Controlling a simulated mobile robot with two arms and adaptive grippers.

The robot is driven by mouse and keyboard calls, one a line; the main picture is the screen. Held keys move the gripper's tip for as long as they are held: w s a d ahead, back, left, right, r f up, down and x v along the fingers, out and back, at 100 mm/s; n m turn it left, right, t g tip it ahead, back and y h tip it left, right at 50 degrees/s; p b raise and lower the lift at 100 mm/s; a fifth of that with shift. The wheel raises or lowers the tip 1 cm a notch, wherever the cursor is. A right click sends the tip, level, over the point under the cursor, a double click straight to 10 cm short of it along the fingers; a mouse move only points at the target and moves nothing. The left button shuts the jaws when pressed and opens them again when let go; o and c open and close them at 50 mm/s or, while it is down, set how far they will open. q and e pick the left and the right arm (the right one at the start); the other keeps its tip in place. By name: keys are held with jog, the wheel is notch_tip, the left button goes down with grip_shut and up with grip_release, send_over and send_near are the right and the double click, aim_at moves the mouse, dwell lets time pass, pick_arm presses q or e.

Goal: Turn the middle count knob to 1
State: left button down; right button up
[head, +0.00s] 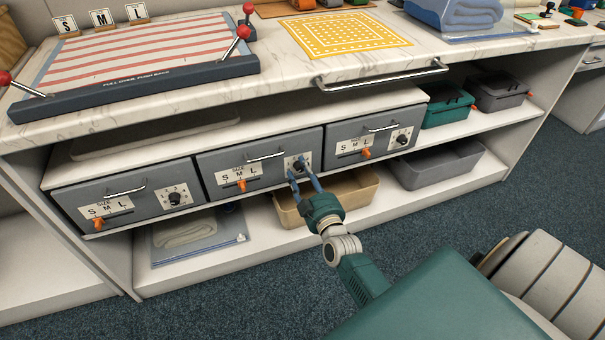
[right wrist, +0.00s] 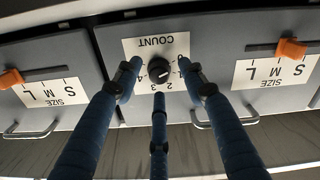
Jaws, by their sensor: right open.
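The middle count knob (head: 299,165) is a small black dial on a white label, at the right side of the middle grey drawer's front (head: 225,163). My right gripper (head: 303,170) is at it, its fingers partly covering the label. In the right wrist view the label is upside down and the black knob (right wrist: 160,73) lies between the open blue fingers of my right gripper (right wrist: 160,84). Gaps show between the fingers and the knob. Some numbers show, but I cannot tell which one the knob points to. My left gripper is not in view.
The left drawer (head: 150,213) and right drawer (head: 345,132) have their own knobs and orange size sliders. A metal handle (head: 265,156) is close to the gripper, on the middle drawer. A tan bin (head: 350,200) stands below. The counter overhangs the drawers.

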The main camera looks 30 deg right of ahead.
jog(key=shift+c, duration=0.5)
grip_shut()
